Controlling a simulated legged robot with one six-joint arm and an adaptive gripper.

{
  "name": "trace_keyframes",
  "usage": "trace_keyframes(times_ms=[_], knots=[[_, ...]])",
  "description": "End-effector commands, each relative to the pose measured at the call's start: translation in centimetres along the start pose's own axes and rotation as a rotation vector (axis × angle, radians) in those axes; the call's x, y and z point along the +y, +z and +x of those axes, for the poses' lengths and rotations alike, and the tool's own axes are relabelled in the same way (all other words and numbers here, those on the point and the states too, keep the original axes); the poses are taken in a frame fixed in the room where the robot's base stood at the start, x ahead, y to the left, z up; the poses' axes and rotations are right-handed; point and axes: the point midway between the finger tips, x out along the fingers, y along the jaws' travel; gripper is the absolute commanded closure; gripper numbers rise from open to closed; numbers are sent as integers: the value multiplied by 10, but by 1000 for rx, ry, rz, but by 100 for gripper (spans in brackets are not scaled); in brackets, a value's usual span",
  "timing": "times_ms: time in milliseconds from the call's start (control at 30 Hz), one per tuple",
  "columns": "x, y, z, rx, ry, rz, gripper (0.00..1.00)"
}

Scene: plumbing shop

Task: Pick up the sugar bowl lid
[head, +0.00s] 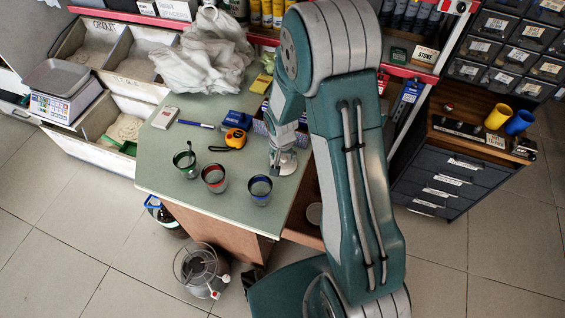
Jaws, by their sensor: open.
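I cannot make out a sugar bowl or its lid with certainty. A small pale round thing (314,213) lies low beside the counter's right edge, partly beside my arm; I cannot tell what it is. My gripper (283,168) is open and points down over the right part of the green counter top (160,168). It is small in the view, and what lies directly under it is hidden. Three glass cups with coloured rims stand left of and in front of my gripper: green (186,162), red (214,178) and blue (260,189).
A yellow tape measure (235,139), blue box (237,120), pen (196,125) and pale packet (165,118) lie on the counter. A white plastic bag (205,55) is behind. A scale (60,80) stands left. A wire bin (197,268) is on the floor.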

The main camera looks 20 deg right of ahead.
Motion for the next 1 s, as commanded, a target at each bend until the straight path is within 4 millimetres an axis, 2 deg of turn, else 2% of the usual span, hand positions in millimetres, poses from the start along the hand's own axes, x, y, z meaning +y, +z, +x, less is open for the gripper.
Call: trace_keyframes(times_ms=[100,333,367,400,467,500,533,1000], knots=[[1,0,11,-1,0,1,29],[0,0,12,2,-1,1,29],[0,0,12,2,-1,1,33],[0,0,12,2,-1,1,51],[0,0,12,1,0,0,78],[0,0,12,1,0,0,96],[0,0,12,1,0,0,100],[0,0,10,0,0,0,100]])
